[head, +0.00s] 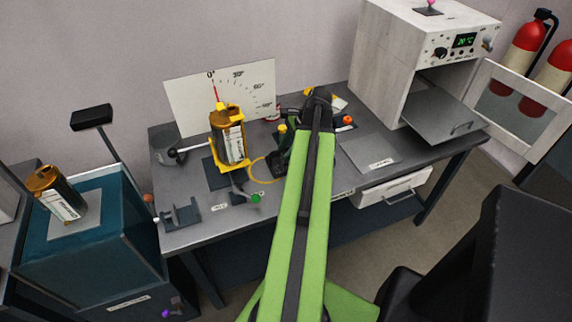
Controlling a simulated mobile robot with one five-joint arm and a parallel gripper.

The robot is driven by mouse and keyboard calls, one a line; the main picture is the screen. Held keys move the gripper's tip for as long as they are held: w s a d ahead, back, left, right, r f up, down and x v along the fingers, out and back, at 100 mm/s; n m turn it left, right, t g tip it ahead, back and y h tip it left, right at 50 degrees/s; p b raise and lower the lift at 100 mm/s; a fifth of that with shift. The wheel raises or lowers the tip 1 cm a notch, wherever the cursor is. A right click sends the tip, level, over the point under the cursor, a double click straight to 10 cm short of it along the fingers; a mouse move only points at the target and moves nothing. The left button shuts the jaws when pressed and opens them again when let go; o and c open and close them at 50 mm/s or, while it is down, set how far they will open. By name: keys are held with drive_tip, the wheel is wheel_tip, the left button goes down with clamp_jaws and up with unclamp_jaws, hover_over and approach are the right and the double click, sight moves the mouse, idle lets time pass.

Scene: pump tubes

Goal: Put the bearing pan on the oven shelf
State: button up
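The oven (392,62) is a pale box at the back right of the bench, with a lit green display. Its door (516,108) stands open to the right. The grey oven shelf (438,103) sticks out of the opening and looks bare. I cannot pick out the bearing pan for certain. A grey round open vessel (164,151) stands at the bench's left end, with a dark rod beside it. My green arm reaches over the middle of the bench and hides what lies behind it. My gripper's fingers do not show.
An amber canister (229,137) stands in a yellow holder on the bench (215,232). A dial board (190,105) stands behind it. A labelled grey plate (369,152) lies near the oven. Red extinguishers (526,56) hang at the right.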

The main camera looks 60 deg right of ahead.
clamp_jaws()
idle(1.3)
